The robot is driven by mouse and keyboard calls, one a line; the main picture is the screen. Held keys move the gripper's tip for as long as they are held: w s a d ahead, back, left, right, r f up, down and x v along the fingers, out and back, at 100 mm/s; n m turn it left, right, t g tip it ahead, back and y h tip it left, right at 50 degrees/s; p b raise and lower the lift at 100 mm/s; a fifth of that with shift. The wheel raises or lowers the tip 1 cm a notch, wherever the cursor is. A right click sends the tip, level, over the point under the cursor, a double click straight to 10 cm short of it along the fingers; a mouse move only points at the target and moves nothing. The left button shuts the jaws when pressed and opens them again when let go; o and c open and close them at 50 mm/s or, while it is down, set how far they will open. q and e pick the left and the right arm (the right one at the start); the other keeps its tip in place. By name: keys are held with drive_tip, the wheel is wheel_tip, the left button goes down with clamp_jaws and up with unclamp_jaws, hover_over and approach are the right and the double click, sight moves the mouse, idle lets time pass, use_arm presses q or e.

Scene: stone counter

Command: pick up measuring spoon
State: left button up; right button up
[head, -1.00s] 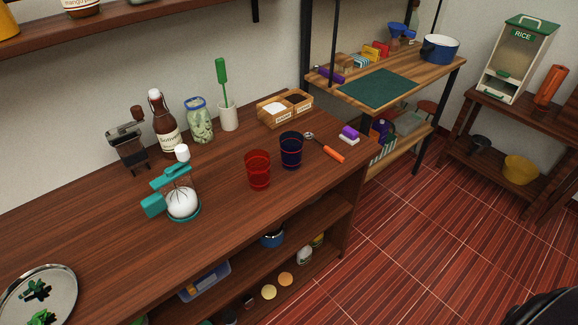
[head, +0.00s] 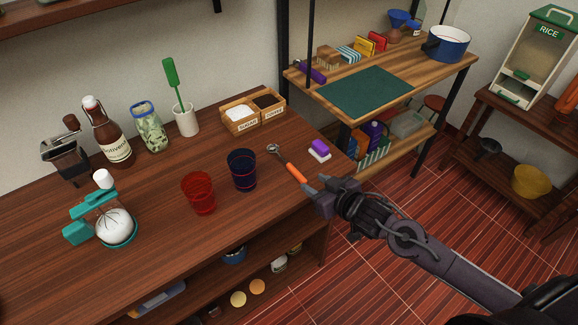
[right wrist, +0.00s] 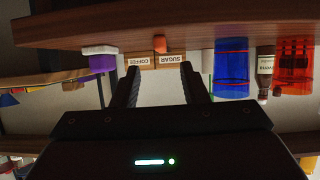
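The measuring spoon (head: 295,172) lies on the wooden counter, with its metal bowl toward the back wall and its orange handle pointing toward the front right edge. In the right wrist view, which appears upside down, the handle's orange end (right wrist: 159,43) shows between the finger lines, beyond the tips. My right gripper (head: 316,185) is at the counter's right front edge, close to the handle end. Its two fingers (right wrist: 160,75) are spread with nothing between them. I cannot tell whether a finger touches the handle. My left gripper is not in view.
A blue cup (head: 242,171) and a red cup (head: 199,193) stand left of the spoon. A purple and white sponge-like block (head: 319,150) lies just right of it. The sugar and coffee box (head: 240,121) stands behind. The counter edge (head: 318,214) is near the gripper.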

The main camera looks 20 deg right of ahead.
sight(297, 172)
drive_tip(key=w, duration=0.1)
drive_tip(key=w+f, duration=0.1)
drive_tip(key=w, duration=0.1)
drive_tip(key=shift+w+a+y, duration=0.15)
drive_tip(key=shift+a+y, duration=0.05)
drive_tip(key=shift+y, duration=0.1)
drive_tip(key=x, duration=0.5)
drive_tip(key=shift+a+f+p, duration=0.1)
drive_tip(key=shift+a+p, duration=0.15)
drive_tip(key=shift+p, duration=0.15)
drive_tip(key=shift+s, duration=0.2)
drive_tip(key=shift+c, duration=0.4)
clamp_jaws()
